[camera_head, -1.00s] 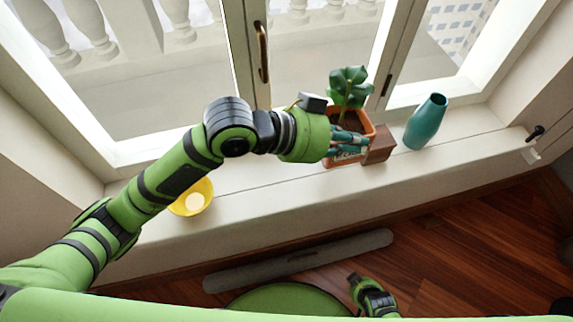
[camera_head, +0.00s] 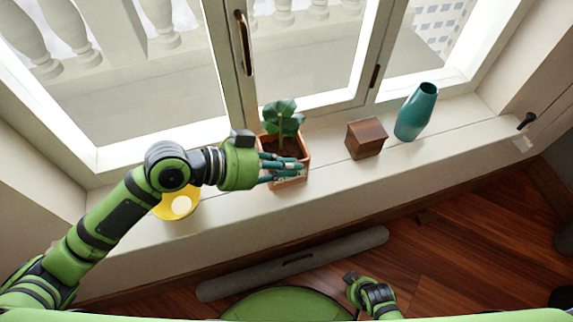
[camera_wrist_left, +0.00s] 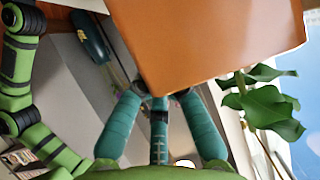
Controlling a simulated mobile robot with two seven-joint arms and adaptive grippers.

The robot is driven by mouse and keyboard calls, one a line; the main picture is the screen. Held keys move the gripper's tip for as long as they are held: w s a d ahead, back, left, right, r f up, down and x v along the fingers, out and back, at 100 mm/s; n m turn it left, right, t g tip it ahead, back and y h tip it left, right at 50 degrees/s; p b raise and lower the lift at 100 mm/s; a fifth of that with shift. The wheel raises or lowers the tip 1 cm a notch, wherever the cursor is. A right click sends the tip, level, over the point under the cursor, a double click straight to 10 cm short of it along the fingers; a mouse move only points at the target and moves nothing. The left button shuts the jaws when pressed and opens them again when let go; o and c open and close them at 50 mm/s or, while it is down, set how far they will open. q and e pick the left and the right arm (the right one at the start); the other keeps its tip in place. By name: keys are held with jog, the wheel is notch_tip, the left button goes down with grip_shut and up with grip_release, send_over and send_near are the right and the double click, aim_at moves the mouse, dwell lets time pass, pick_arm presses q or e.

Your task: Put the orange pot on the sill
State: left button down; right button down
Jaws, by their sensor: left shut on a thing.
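The orange pot (camera_head: 289,184), with a leafy green plant (camera_head: 283,117) in it, is upright over the window sill (camera_head: 225,213), left of the brown wooden box. I cannot tell whether its base touches the sill. My left gripper (camera_head: 284,170) is shut on the pot, its teal fingers crossing the front side. In the left wrist view the pot (camera_wrist_left: 205,40) fills the upper middle, against the fingers (camera_wrist_left: 158,125). Its far side is hidden. Part of my right arm shows at the bottom of the head view; its jaws are not clear.
The brown wooden box (camera_head: 366,139) and a teal vase (camera_head: 416,112) stand on the sill to the right. A yellow bowl (camera_head: 178,203) is to the left, partly behind my arm. Bare sill lies between pot and box. Window frames rise behind.

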pick_arm(q)
jog(key=shift+r, duration=0.1)
jog(key=c, duration=1.3)
grip_release()
jog(key=shift+f, duration=0.2)
jog(key=shift+a+r, duration=0.2)
jog(key=shift+v, duration=5.8)
